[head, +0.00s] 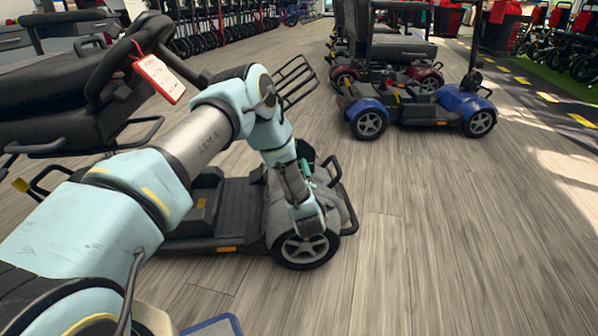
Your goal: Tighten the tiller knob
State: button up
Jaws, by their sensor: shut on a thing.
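A grey scooter (236,208) stands in the middle left, with its front wheel (306,249) toward me. My arm reaches over it from the lower left and bends down at its front end. My gripper (307,214) is at the scooter's front, low beside the front cover, and is shut. The fingertips and what lies between them are too small and too covered to make out. The tiller knob itself is not clear to see. Much of the tiller is hidden behind my arm; a wire basket (295,82) shows above the elbow.
A black seat with a red-and-white tag (158,79) is close at the left. A blue scooter (418,108) stands at the back right, with more scooters behind it. The wooden floor (440,220) at the right is clear.

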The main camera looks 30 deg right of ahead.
dwell(0.4)
jog(key=o, duration=1.4)
jog(key=shift+c, duration=0.2)
jog(key=p+v, duration=0.3)
jog(key=v, duration=0.7)
jog(key=shift+s+a, duration=0.15)
jog(key=shift+s, duration=0.25)
